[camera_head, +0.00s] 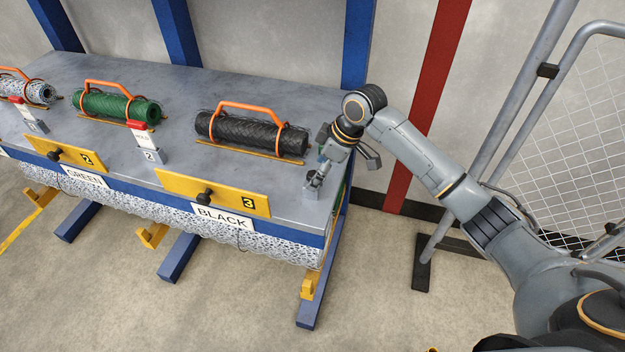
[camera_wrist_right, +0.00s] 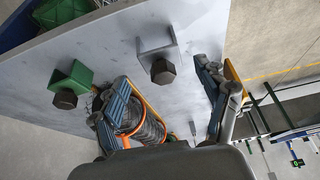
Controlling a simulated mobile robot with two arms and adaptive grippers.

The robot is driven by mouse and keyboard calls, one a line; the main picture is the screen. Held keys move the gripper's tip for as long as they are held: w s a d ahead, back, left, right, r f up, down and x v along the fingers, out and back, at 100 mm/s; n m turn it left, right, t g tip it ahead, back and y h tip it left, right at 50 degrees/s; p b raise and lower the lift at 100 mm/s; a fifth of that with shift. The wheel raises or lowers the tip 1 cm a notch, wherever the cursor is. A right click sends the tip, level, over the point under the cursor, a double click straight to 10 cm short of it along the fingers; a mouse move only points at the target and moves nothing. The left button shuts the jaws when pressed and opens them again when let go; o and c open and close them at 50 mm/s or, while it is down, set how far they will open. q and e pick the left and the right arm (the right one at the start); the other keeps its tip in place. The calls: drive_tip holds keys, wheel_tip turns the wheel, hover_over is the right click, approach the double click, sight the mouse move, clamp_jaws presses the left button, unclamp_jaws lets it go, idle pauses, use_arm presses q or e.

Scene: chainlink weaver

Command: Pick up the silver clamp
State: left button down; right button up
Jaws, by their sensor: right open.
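The silver clamp (camera_wrist_right: 157,48) is a grey bracket with a dark hexagonal knob (camera_wrist_right: 162,71) in the right wrist view. It sits on the grey worktable, ahead of and between my right fingertips, apart from them. In the head view, a small grey piece (camera_head: 312,186) at the table's right end, just below my right gripper (camera_head: 347,158), looks like this clamp, partly covered by a finger. My right gripper (camera_wrist_right: 163,78) is open and empty. My left gripper is not in view.
A green clamp (camera_wrist_right: 72,82) sits beside the silver one. A black mesh roll (camera_head: 250,134) with an orange handle lies on the worktable (camera_head: 235,85), left of my right gripper. A green roll (camera_head: 115,107) lies farther left. A mesh fence (camera_head: 585,100) stands at the right.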

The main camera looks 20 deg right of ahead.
drive_tip(key=shift+p+x, duration=0.45)
drive_tip(key=shift+x, duration=1.75)
drive_tip(key=shift+a+f, duration=0.15)
drive_tip(key=shift+f, duration=0.2)
drive_tip(key=shift+s, duration=0.1)
drive_tip(key=shift+c, duration=0.9)
drive_tip(key=c, duration=1.1)
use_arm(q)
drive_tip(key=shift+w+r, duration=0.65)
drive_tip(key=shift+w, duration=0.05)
use_arm(e)
drive_tip(key=shift+r, duration=0.1)
drive_tip(key=shift+c, duration=0.3)
drive_tip(key=shift+r, duration=0.1)
